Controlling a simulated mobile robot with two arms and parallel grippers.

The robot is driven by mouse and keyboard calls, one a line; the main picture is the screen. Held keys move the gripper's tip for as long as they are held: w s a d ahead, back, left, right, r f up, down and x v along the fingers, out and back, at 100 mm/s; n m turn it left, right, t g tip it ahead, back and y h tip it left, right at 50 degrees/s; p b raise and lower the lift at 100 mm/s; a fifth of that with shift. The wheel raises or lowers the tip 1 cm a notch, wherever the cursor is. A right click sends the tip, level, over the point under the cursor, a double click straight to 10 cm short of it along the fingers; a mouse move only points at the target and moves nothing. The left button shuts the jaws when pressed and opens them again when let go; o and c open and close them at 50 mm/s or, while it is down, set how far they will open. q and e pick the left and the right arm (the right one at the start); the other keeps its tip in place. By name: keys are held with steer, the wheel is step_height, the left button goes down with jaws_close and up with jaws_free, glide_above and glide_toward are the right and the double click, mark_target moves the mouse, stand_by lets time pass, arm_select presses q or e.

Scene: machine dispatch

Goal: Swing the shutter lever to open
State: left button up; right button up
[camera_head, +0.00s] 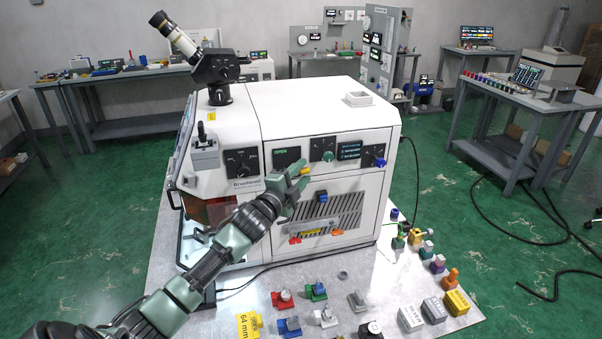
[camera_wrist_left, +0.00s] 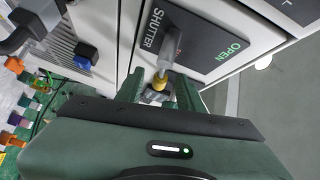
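The shutter panel (camera_head: 287,153) is a dark plate with green OPEN lettering on the front of the white machine. In the left wrist view the panel (camera_wrist_left: 205,40) reads SHUTTER and OPEN. The shutter lever (camera_wrist_left: 171,52) is grey with a yellow tip and sticks out from this panel. My left gripper (camera_wrist_left: 160,92) is open, with one green finger on each side of the lever's yellow tip. I cannot tell whether either finger touches it. In the head view my left gripper (camera_head: 300,179) is just below and right of the panel and partly hides the lever. My right gripper is not in view.
A green knob (camera_head: 328,156) and a blue knob (camera_head: 379,162) sit to the right on the machine front. A vent grille (camera_head: 335,215) lies below. A microscope-like tube (camera_head: 175,38) stands on top. Several small coloured parts and blocks (camera_head: 411,318) cover the table in front.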

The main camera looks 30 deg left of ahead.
arm_select(q)
jaws_close()
steer(key=shift+f, duration=0.1)
steer(key=s+a+r+n+y+b, duration=0.1)
steer(key=n+y+b, duration=0.4)
steer(key=n+b, duration=0.2)
steer(key=s+r+n+t+y+b, duration=0.1)
steer(key=n+y+b, duration=0.4)
steer(key=n+b, duration=0.3)
steer(key=s+a+r+n+t+y+b, duration=0.1)
steer(key=n+y+b, duration=0.4)
steer(key=b, duration=0.5)
steer(key=shift+a+n, duration=0.3)
steer(key=shift+n, duration=0.9)
steer(key=shift+y, duration=0.4)
